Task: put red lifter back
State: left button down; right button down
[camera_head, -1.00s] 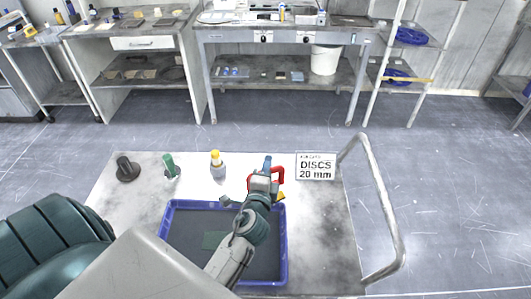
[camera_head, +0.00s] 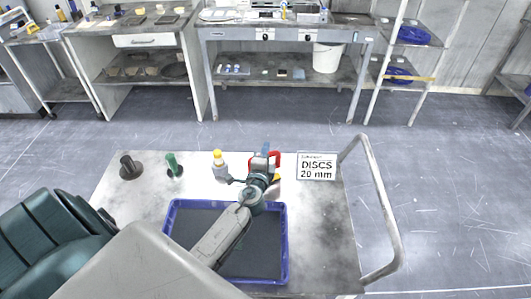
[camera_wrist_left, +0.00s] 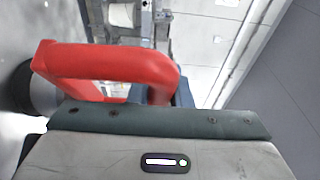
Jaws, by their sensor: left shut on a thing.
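The red lifter (camera_head: 276,157) shows at the far edge of the white-topped bench in the head view, partly hidden by my left gripper (camera_head: 264,167). My left gripper is shut on it. In the left wrist view the lifter's red, loop-shaped handle (camera_wrist_left: 110,62) lies across the picture just beyond the gripper's dark edge. A blue thing (camera_head: 266,148) shows right behind the gripper; I cannot tell whether it touches the lifter. My right gripper is not in view.
A blue-rimmed tray (camera_head: 286,240) lies under my left arm. A black knob-like piece (camera_head: 130,167), a green-handled piece (camera_head: 174,166) and a yellow-capped bottle (camera_head: 219,166) stand left of the gripper. A "DISCS 20 mm" sign (camera_head: 317,167) and a metal rail (camera_head: 383,215) are to the right.

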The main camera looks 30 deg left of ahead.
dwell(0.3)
pick_arm(q)
jog(key=shift+f, duration=0.1)
jog(key=c, duration=1.3)
grip_release()
jog(key=shift+r, duration=0.2)
jog(key=b+v, duration=0.3)
jog(key=v, duration=0.9)
jog(key=shift+d+f, duration=0.1)
